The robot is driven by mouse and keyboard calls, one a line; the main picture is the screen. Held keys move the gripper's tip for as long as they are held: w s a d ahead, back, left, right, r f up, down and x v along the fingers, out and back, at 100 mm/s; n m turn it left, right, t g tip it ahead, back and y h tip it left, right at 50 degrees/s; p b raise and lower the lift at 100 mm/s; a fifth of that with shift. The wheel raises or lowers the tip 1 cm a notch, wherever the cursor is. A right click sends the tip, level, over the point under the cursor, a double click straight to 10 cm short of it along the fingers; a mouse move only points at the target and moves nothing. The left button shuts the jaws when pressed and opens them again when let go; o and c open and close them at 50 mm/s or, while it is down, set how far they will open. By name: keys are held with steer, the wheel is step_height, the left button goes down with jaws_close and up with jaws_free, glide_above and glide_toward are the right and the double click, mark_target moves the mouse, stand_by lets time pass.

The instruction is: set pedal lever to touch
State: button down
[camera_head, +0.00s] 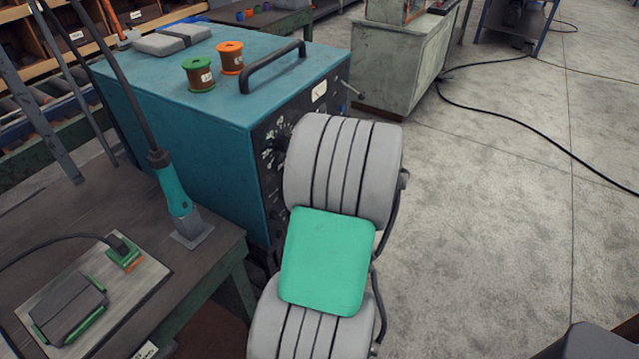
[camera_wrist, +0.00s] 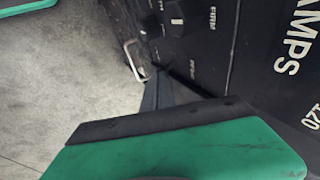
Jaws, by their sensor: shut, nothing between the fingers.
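The teal machine (camera_head: 190,75) has a dark front panel (camera_head: 270,165) with dials and knobs, partly hidden behind my arm. In the wrist view the panel (camera_wrist: 210,60) shows up close, turned on its side, with the words "FIRM" and "AMPS". A small black switch with a pale mark (camera_wrist: 174,18) sits beside "FIRM"; I cannot tell whether it is the pedal lever or how it is set. No "touch" label is readable. My gripper (camera_wrist: 157,82) is shut and empty, its dark fingers close to the panel's lower edge; contact cannot be told. The head view hides my gripper.
A bent metal loop (camera_wrist: 133,62) stands out near the panel edge. Green (camera_head: 198,74) and orange (camera_head: 230,57) spools and a black handle (camera_head: 272,67) are on the machine's top. A workbench (camera_head: 200,250) stands at left. The floor at right (camera_head: 500,180) is mostly clear, with a black cable.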

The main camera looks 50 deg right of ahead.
steer(key=shift+f, duration=0.1)
steer(key=shift+s+f+t+b, duration=0.1)
steer(key=shift+s+t+b, duration=0.05)
steer(key=shift+t+b, duration=0.15)
